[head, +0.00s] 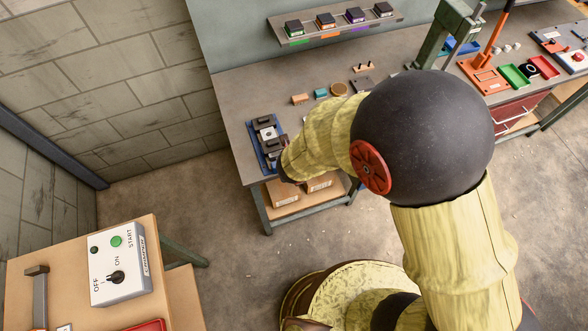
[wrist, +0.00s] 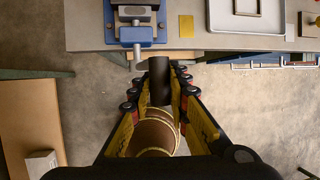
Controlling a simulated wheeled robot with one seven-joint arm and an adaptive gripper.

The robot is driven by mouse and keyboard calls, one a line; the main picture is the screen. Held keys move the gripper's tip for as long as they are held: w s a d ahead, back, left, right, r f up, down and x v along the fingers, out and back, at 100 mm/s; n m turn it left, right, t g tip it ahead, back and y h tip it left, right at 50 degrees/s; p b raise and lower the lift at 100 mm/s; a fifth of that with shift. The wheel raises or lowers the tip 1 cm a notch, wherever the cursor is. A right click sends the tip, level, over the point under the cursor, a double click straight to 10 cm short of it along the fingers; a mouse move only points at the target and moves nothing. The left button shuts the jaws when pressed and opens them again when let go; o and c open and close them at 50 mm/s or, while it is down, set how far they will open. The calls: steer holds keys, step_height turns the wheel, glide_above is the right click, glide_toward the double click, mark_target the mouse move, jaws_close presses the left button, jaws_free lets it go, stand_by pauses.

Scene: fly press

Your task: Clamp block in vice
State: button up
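The vice (head: 263,152) stands at the left end of the workbench, on a blue base with dark jaws. A pale block (head: 267,133) with a dark spot on top lies between the jaws; I cannot tell whether both jaws touch it. In the wrist view the blue vice (wrist: 136,35) is at the top, its bar handle (wrist: 138,56) toward me. My gripper (wrist: 159,78) is open just off the bench's front edge, below and right of the handle. A dark cylinder and a brown banded part show between the fingers; I cannot tell whether they are mine. My arm hides the gripper's fingertips in the head view.
The workbench (head: 235,95) carries small blocks (head: 300,99), a green press (head: 437,35) and trays to the right. A shelf (head: 335,27) is above it. Cardboard boxes (head: 283,193) sit below. A switch box (head: 120,265) stands on a separate table at lower left.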

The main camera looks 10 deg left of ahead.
steer(key=o, duration=0.5)
steer(key=shift+d, duration=0.1)
steer(key=shift+r, duration=0.1)
steer(key=shift+v, duration=5.9)
